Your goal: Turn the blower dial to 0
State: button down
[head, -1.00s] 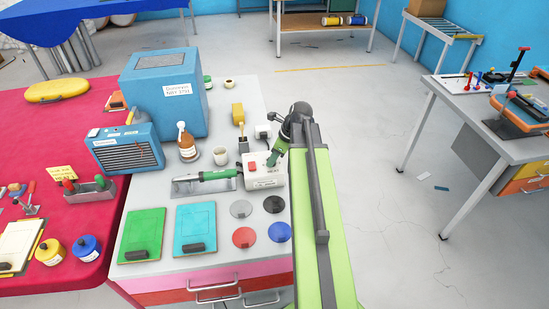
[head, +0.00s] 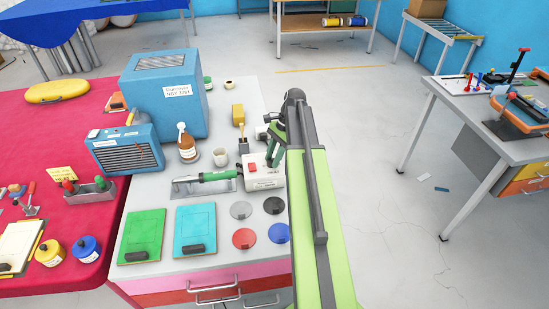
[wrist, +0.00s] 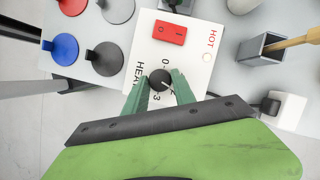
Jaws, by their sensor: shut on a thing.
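The white control box (head: 264,180) stands on the grey bench, with a red switch (head: 255,167) on top. In the wrist view the box (wrist: 143,50) shows its red switch (wrist: 170,33), printed HOT and HEAT labels, and a black round dial (wrist: 160,80) with a 0 and a 3 printed near it. My gripper (wrist: 159,86) has its two green fingers on either side of the dial, shut on it. A light mark shows on the dial, but its exact setting is unclear. In the head view my gripper (head: 273,157) is over the box and my arm hides the dial.
A green-handled blower tool (head: 210,177) lies on a tray left of the box. Round coloured discs (head: 243,238) and two boards (head: 195,229) lie in front.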

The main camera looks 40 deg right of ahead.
jog(key=n+g, duration=0.1)
jog(key=n, duration=0.2)
jog(key=shift+a+n, duration=0.1)
jog(key=shift+n, duration=0.2)
jog(key=shift+n+g+h, duration=0.4)
jog(key=shift+n+g, duration=0.5)
jog(key=shift+n, duration=1)
jog(key=c, duration=1.1)
grip_release()
jog(key=shift+w, duration=0.1)
jog(key=shift+o, duration=0.2)
jog(key=shift+r, duration=0.1)
jog(key=p+v, duration=1.6)
jog(key=v, duration=0.1)
